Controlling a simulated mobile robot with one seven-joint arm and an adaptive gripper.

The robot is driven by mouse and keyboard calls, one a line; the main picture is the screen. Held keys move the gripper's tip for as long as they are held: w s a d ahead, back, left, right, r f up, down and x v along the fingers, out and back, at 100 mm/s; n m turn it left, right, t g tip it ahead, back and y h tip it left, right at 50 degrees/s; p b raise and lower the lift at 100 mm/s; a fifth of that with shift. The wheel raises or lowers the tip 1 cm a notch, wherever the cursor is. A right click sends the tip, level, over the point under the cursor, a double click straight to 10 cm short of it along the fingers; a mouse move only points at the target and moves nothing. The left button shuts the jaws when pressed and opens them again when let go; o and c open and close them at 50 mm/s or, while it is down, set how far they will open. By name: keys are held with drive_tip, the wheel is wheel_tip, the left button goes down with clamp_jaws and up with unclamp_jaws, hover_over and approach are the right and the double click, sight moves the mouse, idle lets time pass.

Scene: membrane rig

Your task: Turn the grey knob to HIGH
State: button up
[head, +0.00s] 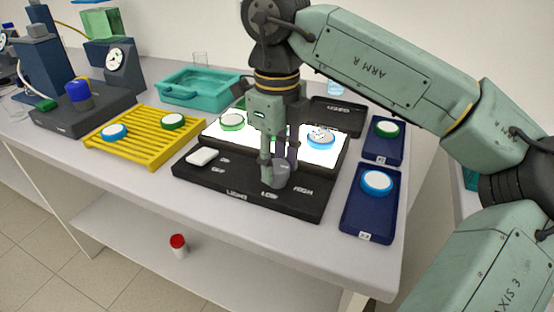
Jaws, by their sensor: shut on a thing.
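The grey knob (280,178) is on the front panel of the black light box (205,178). My gripper (277,172) points down and is shut on the knob. The fingers cover part of the knob, and I cannot tell which mark it points to. The word HIGH (303,190) is printed to the right of the knob, and LOW (269,195) is just in front of it. OFF is printed further left.
A yellow rack (150,151) with two dishes stands left, and a teal tray (190,98) behind. Blue trays (361,215) with dishes lie right. A black tray (345,111) marked USED is behind the box.

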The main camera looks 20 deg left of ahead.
sight(277, 165)
drive_tip(key=o, duration=1.1)
drive_tip(key=shift+o, duration=0.2)
wheel_tip(277, 165, up, 12)
drive_tip(key=shift+s, duration=0.1)
